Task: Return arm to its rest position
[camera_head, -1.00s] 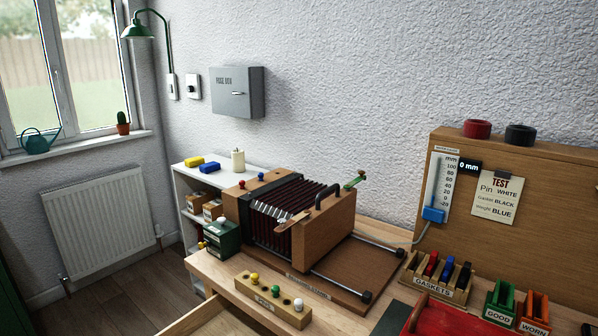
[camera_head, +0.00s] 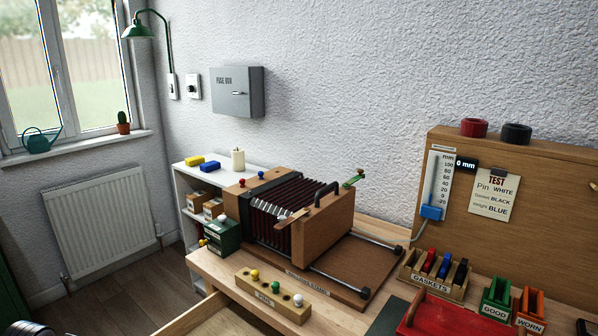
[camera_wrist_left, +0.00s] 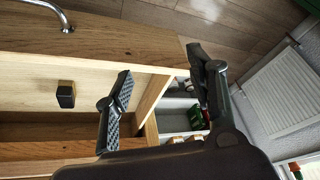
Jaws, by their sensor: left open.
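My left gripper (camera_wrist_left: 163,88) shows in the left wrist view with its two dark, ridged fingers spread apart. Nothing is between them. It hangs over the corner of an open wooden drawer (camera_wrist_left: 80,52), with the floor beyond. A small dark block with a brass-coloured side (camera_wrist_left: 66,95) lies in the drawer, apart from the fingers. In the head view, a dark and metallic piece that looks like part of my left arm (camera_head: 16,328) shows at the lower left corner; the gripper itself is not seen there. My right arm is in neither view.
The drawer (camera_head: 207,318) stands open at the bench front. On the bench are a bellows stand (camera_head: 322,240), a pin rack (camera_head: 272,297), a gasket rack (camera_head: 432,279), a red box (camera_head: 432,318), and green (camera_head: 497,300) and orange bins (camera_head: 531,308). The floor (camera_head: 120,290) at left is clear.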

